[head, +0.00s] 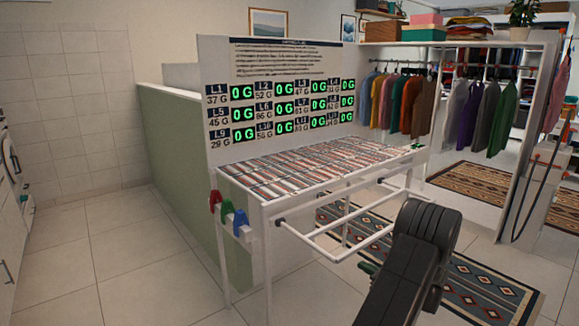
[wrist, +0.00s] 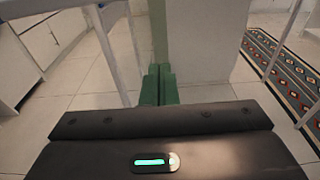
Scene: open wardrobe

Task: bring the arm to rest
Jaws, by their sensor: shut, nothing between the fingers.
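My gripper (wrist: 159,76) shows in the wrist view with its two green fingers together and nothing between them. It points toward the floor and the foot of a low wall, touching nothing that I can see. In the head view my dark arm is at the lower right, in front of the white table (head: 264,204). A small green part beside the arm looks like my gripper (head: 368,268); the arm hides most of it.
The table has a striped top and a board (head: 280,95) of green readouts behind it. Red, green and blue clips (head: 228,210) hang at its left corner. A white rail (head: 335,230) juts toward my arm. Clothes hang at right. Patterned rugs (head: 480,290) lie on the floor; the left floor is clear.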

